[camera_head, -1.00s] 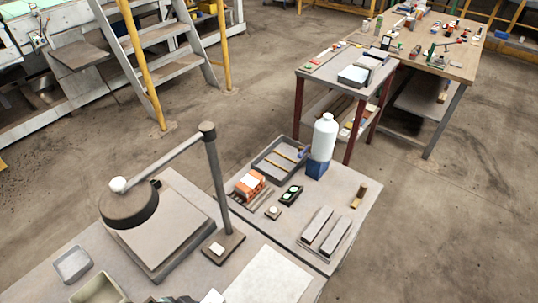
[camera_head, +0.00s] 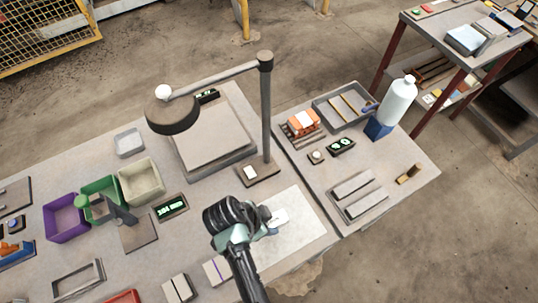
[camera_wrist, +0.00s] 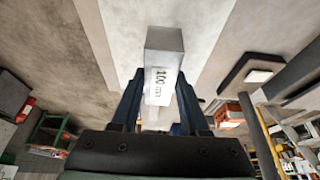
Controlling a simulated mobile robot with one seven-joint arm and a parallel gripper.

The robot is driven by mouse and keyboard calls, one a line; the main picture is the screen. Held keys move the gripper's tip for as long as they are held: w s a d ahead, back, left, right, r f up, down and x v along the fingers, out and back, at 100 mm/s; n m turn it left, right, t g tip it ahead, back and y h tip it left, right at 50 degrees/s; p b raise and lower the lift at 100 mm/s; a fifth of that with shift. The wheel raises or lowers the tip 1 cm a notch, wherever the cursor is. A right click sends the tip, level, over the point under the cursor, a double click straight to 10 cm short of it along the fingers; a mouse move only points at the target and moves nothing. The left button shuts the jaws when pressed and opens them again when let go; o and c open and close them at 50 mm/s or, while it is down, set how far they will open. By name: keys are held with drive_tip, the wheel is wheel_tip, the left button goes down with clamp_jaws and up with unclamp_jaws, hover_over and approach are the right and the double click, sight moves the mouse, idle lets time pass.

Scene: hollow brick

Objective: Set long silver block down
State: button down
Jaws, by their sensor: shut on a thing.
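My gripper (camera_wrist: 160,76) is shut on the long silver block (camera_wrist: 165,40), with one finger on each side of it. The block has a grey metal face and a white label reading "100 mm" in the wrist view. In the head view my gripper (camera_head: 272,222) is over the left part of the white sheet (camera_head: 301,240) on the near workbench. The block (camera_head: 281,215) shows there as a small pale shape, mostly hidden by my gripper. I cannot tell whether it touches the sheet.
A lamp post on a base (camera_head: 258,172) stands behind my gripper. Left are a green-lit display (camera_head: 171,208) and purple (camera_head: 65,218), green and cream bins. Two grey bars (camera_head: 353,186) lie on the right table, near a white bottle (camera_head: 397,97). The sheet's right part is clear.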

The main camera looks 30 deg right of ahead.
drive_tip(key=shift+f, duration=2.05)
drive_tip(key=shift+f, duration=0.1)
drive_tip(key=shift+f, duration=0.15)
drive_tip(key=shift+c, duration=2)
unclamp_jaws()
drive_tip(key=shift+r, duration=0.35)
drive_tip(key=v, duration=1.1)
drive_tip(key=shift+a+r, duration=0.2)
drive_tip(key=shift+r, duration=0.15)
